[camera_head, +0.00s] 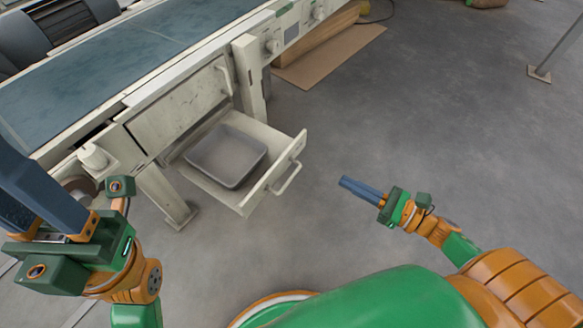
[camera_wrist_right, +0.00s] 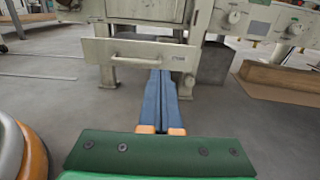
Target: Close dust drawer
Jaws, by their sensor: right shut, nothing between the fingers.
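The dust drawer (camera_head: 263,190) is pulled out from under the conveyor machine, with a grey tray (camera_head: 227,157) inside it. Its bar handle (camera_head: 287,178) is on the front panel, facing my right gripper. My right gripper (camera_head: 343,182) is shut and empty, to the right of the handle and apart from it. In the right wrist view the drawer front (camera_wrist_right: 150,53) lies ahead of the blue fingers (camera_wrist_right: 159,75), with its handle to their left. My left gripper (camera_head: 40,205) is at the left edge; its blue fingers show partly, cut off by the frame.
The conveyor (camera_head: 110,62) runs along the upper left, with a machine leg (camera_head: 165,195) left of the drawer and another leg (camera_head: 249,78) behind it. Flat cardboard (camera_head: 330,55) lies at the back. The floor (camera_head: 430,120) right of the drawer is clear.

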